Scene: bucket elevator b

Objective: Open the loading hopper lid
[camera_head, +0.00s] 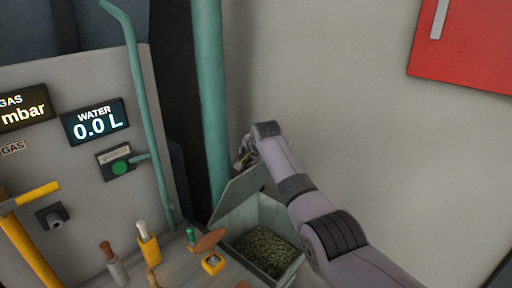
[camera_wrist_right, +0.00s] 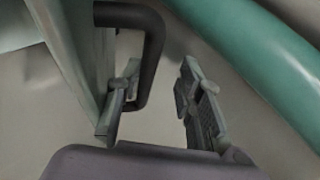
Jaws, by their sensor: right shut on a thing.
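The loading hopper (camera_head: 280,217) is a grey-green box with its top open and green granules (camera_head: 265,250) inside. Its lid (camera_head: 238,188) is tilted up along the hopper's left and far side. My right gripper (camera_head: 246,155) is at the lid's upper edge, partly hidden by its own wrist. In the right wrist view, a dark bent handle (camera_wrist_right: 154,50) stands out from the lid (camera_wrist_right: 72,45). The fingers of my right gripper (camera_wrist_right: 160,108) are around the handle's lower end, which lies nearer the left finger. My left gripper is out of view.
A green vertical pipe (camera_head: 209,100) stands close behind the lid. Left of the hopper are small levers with wooden and yellow handles (camera_head: 148,245) and a panel with a water display (camera_head: 95,122). A red panel (camera_head: 465,45) is on the wall at upper right.

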